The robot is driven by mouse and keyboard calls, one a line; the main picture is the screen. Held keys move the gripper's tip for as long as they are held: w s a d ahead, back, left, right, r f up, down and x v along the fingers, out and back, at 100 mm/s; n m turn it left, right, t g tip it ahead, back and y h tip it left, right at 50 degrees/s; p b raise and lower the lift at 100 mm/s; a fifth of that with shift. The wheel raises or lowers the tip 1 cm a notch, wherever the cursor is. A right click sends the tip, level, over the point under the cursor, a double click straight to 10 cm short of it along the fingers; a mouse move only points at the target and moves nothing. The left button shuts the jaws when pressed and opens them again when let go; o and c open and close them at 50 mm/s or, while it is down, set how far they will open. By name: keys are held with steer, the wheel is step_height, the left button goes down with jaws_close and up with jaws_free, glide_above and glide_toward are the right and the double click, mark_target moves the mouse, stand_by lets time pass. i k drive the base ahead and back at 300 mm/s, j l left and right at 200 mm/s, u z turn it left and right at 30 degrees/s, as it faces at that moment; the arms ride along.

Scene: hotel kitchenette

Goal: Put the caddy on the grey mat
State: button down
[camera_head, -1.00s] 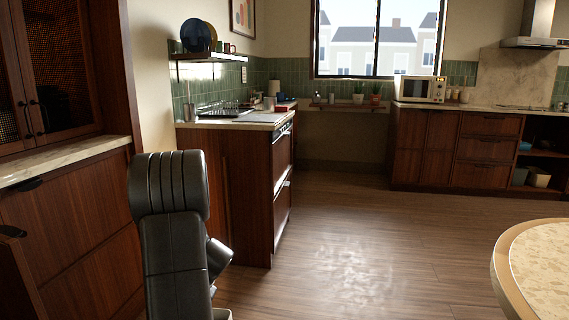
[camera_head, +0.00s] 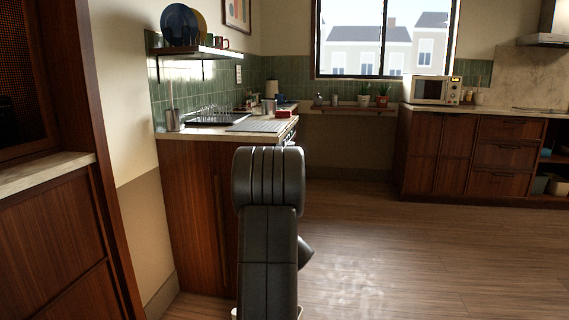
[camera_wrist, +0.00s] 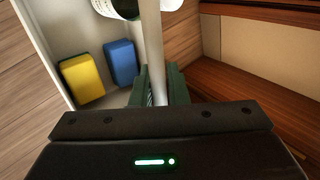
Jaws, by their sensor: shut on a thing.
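In the wrist view my gripper (camera_wrist: 156,88) is shut on the upright pale post of the caddy (camera_wrist: 40,28). The caddy is a light open box with a yellow sponge (camera_wrist: 82,79), a blue sponge (camera_wrist: 121,63) and part of a white item with a dark label inside. The caddy hangs over wood-toned surfaces. In the head view my arm hides the gripper and nearly all of the caddy. The grey mat (camera_head: 258,125) lies flat on the counter at the centre left, beyond my arm, and looks bare.
The counter (camera_head: 185,136) also holds a dish rack (camera_head: 213,116), a utensil holder (camera_head: 172,121) at its left end and a red item (camera_head: 283,114) near the mat. A wall shelf (camera_head: 195,52) with plates hangs above. Open floor (camera_head: 410,245) lies to the right.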

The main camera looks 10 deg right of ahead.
mark_target(260, 126)
steer(key=i+z, duration=0.25)
steer(key=i, duration=0.2)
steer(key=i+j+z, duration=0.15)
steer(key=i+z, duration=0.15)
steer(key=i, duration=0.2)
steer(key=i+j+z, duration=0.25)
steer(key=i, duration=0.2)
steer(key=i+j+z, duration=0.25)
steer(key=i, duration=0.15)
